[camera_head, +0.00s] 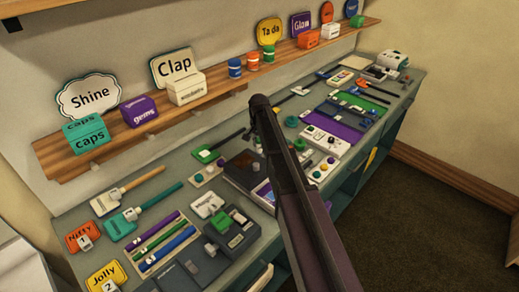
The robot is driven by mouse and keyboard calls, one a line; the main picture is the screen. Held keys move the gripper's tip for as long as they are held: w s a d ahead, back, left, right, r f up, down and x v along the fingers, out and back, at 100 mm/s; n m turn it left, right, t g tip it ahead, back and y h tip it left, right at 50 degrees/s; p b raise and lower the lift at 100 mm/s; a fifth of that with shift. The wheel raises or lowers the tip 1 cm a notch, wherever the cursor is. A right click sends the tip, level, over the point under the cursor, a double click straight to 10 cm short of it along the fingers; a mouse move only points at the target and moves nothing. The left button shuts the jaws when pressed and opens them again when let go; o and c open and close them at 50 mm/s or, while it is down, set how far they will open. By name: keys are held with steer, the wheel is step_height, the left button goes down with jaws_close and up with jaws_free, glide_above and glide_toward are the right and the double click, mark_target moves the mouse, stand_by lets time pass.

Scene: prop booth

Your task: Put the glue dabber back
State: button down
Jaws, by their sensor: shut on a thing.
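My dark arm rises from the bottom of the view and ends over the middle of the workbench (258,243). It hides part of the bench behind it. I cannot make out my gripper's fingers or anything held between them. I cannot pick out the glue dabber for certain.
A wooden wall shelf (215,90) carries signs, boxes and small pots above the bench. A tray of coloured sticks (160,245), a dark box with a green part (222,237) and white panels with knobs (322,165) crowd the bench. Dark floor (425,215) lies open at right.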

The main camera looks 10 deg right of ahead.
steer(key=shift+f+b, duration=0.3)
steer(key=shift+f, duration=0.25)
steer(key=shift+f, duration=0.15)
steer(key=shift+c, duration=2.2)
jaws_free()
step_height(320, 180, up, 12)
steer(key=p, duration=1.2)
steer(key=shift+r, duration=0.2)
steer(key=shift+s, duration=0.1)
steer(key=s+n, duration=0.7)
steer(key=s, duration=2.2)
steer(key=shift+d+n, duration=0.15)
steer(key=shift+n, duration=0.25)
